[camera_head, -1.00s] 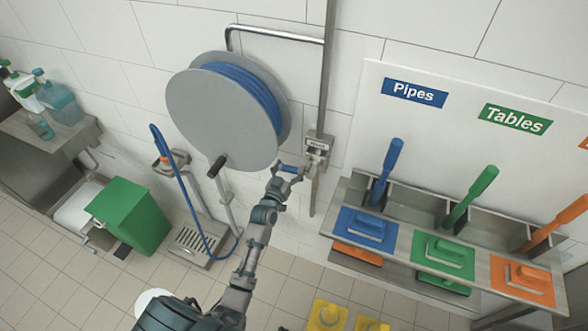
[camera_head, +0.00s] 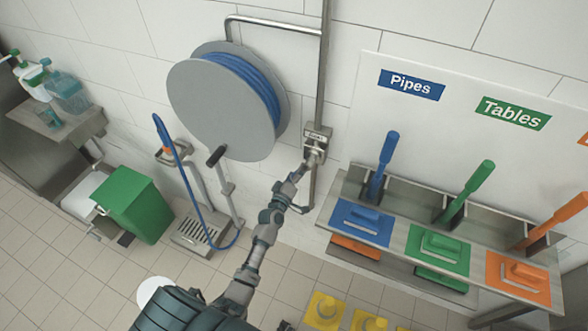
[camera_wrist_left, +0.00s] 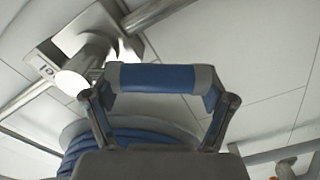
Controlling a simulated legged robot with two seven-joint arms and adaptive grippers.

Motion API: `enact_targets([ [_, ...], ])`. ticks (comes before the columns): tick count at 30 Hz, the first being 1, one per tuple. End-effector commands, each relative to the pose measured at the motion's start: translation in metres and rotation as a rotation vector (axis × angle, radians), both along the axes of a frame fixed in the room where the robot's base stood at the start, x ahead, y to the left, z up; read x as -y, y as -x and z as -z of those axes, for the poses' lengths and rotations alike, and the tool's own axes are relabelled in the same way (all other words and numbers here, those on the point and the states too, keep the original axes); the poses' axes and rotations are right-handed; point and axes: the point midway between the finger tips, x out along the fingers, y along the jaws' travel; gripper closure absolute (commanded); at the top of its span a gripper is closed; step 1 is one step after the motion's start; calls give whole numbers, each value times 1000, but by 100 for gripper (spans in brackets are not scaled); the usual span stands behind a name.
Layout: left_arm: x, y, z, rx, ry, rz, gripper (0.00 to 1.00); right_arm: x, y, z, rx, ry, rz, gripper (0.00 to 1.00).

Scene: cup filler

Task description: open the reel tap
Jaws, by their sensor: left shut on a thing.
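The reel tap (camera_head: 316,140) is a small metal valve with a label plate, on the vertical pipe to the right of the hose reel (camera_head: 225,105). My left gripper (camera_head: 300,172) is just below and left of the tap body. In the left wrist view its two fingers (camera_wrist_left: 160,85) are shut on the ends of a blue bar with grey end caps, the tap handle (camera_wrist_left: 158,77). The silver valve body (camera_wrist_left: 85,65) shows behind it at upper left. In the head view the handle is hidden by the gripper.
A blue hose (camera_head: 182,175) hangs at left near a green bin (camera_head: 135,208). A shelf (camera_head: 410,245) with coloured brushes stands close on the right. The tiled floor below is partly clear.

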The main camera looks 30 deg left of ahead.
Motion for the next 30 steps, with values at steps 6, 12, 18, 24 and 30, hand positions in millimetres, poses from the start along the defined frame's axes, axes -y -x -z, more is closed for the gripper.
enact_targets([
  [6,12,0,9,4,160,2,80,7,0,0,0,7,-2,60],
  [12,19,0,13,9,261,2,80,8,0,0,0,9,-2,60],
  [18,23,0,14,11,315,2,80,8,0,0,0,9,-1,60],
  [24,24,0,15,10,332,3,80,8,0,0,0,9,-1,60],
  [30,24,0,16,10,332,3,80,8,0,0,0,9,0,60],
])
